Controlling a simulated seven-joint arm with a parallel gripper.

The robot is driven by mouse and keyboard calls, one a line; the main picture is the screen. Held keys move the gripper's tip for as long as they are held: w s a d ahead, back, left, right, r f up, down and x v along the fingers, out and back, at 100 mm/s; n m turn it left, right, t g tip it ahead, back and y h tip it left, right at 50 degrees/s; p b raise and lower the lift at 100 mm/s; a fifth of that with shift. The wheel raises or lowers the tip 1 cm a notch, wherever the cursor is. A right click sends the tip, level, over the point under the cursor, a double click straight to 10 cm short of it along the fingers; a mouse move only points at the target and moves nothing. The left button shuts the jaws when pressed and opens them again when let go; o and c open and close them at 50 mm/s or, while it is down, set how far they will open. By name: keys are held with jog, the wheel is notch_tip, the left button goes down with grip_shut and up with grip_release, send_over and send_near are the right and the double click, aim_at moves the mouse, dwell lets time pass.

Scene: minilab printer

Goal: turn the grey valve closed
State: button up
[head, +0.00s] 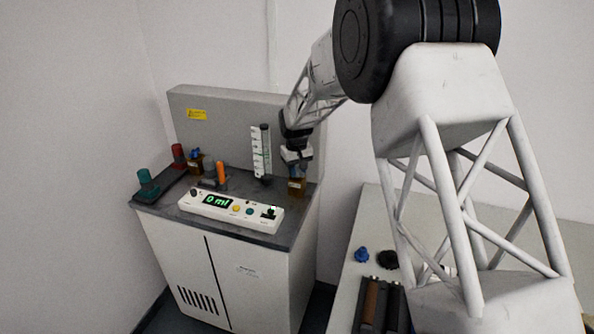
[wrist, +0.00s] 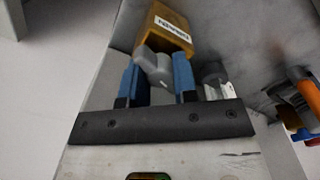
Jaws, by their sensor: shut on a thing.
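The grey valve (wrist: 155,64) sits at the near edge of an amber container with a white label (wrist: 166,28) in the wrist view. My gripper (wrist: 158,76) has its two blue fingers on either side of the valve and is shut on it. In the head view my gripper (head: 293,158) reaches down to the back right of the worktop, just above the amber container (head: 297,187). The valve is too small and too covered to make out there.
A white control panel with a green "0 ml" display (head: 217,201) lies along the worktop's front. A graduated clear column (head: 261,152) stands close left of my gripper. An orange-topped item (head: 221,172) and red (head: 178,152) and green (head: 144,177) items stand farther left.

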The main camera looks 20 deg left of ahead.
aim_at(297, 170)
jog(key=shift+w+r+n, duration=0.1)
jog(key=shift+n, duration=2.1)
jog(key=o, duration=0.9)
jog(key=shift+r, duration=0.1)
jog(key=shift+r, duration=3.8)
